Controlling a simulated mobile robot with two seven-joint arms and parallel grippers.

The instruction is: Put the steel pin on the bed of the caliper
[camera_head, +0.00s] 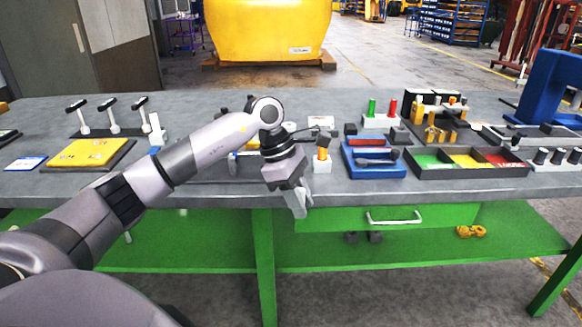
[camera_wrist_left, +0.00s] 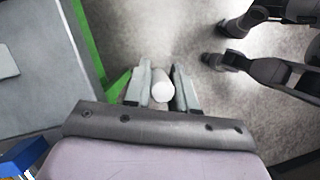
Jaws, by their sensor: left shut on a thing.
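My left gripper (camera_head: 299,206) hangs in front of the bench's front edge, pointing down, below the level of the bench top. In the left wrist view my left gripper (camera_wrist_left: 160,88) is shut on a pale, round-ended cylinder, which looks like the steel pin (camera_wrist_left: 161,91). The pin sits between the two fingers, above the floor; in the head view I cannot make it out. A low grey device with blue and yellow parts (camera_head: 243,165) lies on the bench, partly behind my left arm; I cannot tell whether it is the caliper. My right gripper does not show.
A blue tray (camera_head: 391,173) with a dark tool and a green, yellow and red sorting tray (camera_head: 470,173) stand right of my gripper. An orange-topped white post (camera_head: 322,163) is close behind it. A yellow plate (camera_head: 90,153) lies left. A drawer (camera_head: 450,214) is under the bench top.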

